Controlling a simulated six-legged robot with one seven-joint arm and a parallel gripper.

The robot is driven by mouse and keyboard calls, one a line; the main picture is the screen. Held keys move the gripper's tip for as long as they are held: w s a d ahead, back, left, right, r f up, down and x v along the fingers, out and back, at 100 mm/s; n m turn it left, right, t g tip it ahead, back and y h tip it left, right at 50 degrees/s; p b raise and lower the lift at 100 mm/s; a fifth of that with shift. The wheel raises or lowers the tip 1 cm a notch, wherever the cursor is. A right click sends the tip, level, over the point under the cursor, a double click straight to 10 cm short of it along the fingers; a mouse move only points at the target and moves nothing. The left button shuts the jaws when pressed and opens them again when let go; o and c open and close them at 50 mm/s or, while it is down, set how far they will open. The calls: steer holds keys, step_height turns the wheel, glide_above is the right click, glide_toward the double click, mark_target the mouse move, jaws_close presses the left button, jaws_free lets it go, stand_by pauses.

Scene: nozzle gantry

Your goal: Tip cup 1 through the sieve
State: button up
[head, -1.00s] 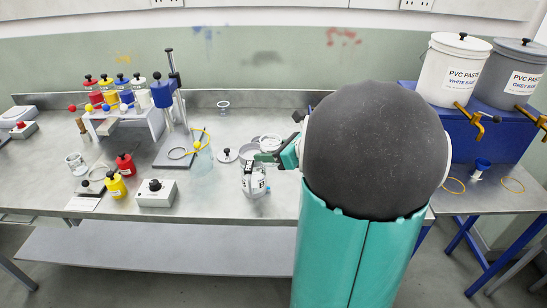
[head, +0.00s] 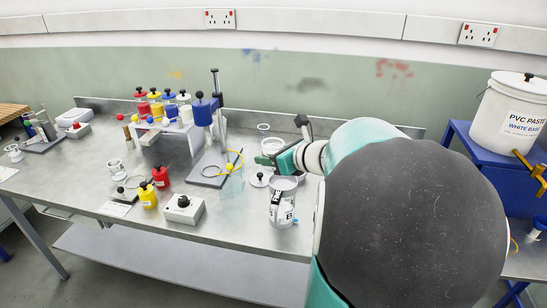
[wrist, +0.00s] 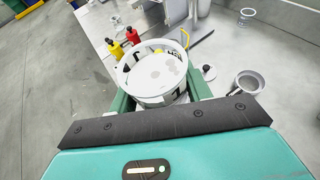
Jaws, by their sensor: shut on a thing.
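A round vessel with a grey inside (wrist: 248,84) stands apart to the right in the wrist view. I cannot tell whether it is the sieve. The cup's number is not readable.
A black-knobbed lid (head: 260,179) lies beside the cup. A clear small cup (head: 263,128) stands behind.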

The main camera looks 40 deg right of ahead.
steer(key=shift+d+f, duration=0.25)
steer(key=shift+f, duration=0.05)
steer(key=shift+a+f, duration=0.15)
steer(key=shift+f, duration=0.45)
steer(key=shift+s+f, duration=0.1)
steer(key=shift+f, duration=0.65)
steer(key=shift+a+r+m+y, duration=0.15)
steer(key=shift+r+m+y, duration=0.15)
steer(key=shift+m, duration=0.2)
steer(key=shift+a+r+m+y, duration=0.1)
steer(key=shift+a+m+y, duration=0.2)
steer(key=shift+m, duration=0.25)
steer(key=shift+a+m+y, duration=0.15)
steer(key=shift+m+y, duration=0.25)
steer(key=shift+m, duration=0.15)
steer(key=shift+a+m, duration=0.1)
steer(key=shift+m, duration=0.2)
steer(key=shift+y, duration=0.4)
steer(key=shift+m, duration=0.3)
steer(key=shift+a+m+y, duration=0.15)
steer(key=shift+m+y, duration=0.15)
